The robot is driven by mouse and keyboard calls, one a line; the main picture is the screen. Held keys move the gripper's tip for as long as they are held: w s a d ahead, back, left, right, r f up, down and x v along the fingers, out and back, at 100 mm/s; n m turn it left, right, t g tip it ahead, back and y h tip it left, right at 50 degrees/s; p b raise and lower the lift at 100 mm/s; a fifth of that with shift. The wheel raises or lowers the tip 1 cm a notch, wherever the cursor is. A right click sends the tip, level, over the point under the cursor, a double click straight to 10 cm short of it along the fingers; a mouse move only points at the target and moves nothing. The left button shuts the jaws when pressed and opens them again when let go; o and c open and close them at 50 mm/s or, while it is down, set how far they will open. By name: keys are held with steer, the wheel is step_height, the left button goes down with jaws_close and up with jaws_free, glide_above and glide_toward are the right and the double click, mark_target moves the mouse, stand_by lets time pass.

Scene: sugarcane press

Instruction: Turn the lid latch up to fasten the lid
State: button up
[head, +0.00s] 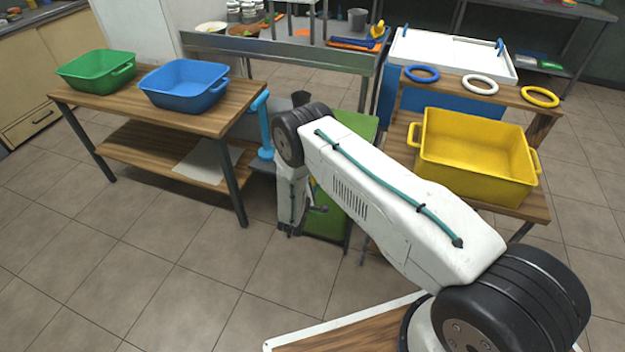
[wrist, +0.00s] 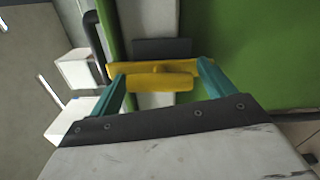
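The lid latch (wrist: 160,80) is a yellow bar-shaped piece in the middle of the wrist view, in front of a pale strip beside a large green panel (wrist: 250,50). My gripper (wrist: 161,72) has two teal fingers set wide apart, one at each end of the yellow bar. They look open, with little gap at either end; contact is not clear. In the head view the green press (head: 328,222) stands behind my arm, which hides most of it. The latch and my gripper's fingertips cannot be made out there.
A yellow bin (head: 475,165) and several coloured rings stand on the right wooden table. A blue bin (head: 185,88) and a green bin (head: 95,72) stand on the left table. White blocks (wrist: 72,68) show left of the fingers in the wrist view. The tiled floor in front is clear.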

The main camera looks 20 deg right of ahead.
steer(key=shift+o, duration=1.3)
steer(key=v, duration=0.7)
steer(key=shift+s+a, duration=0.25)
steer(key=shift+s, duration=0.05)
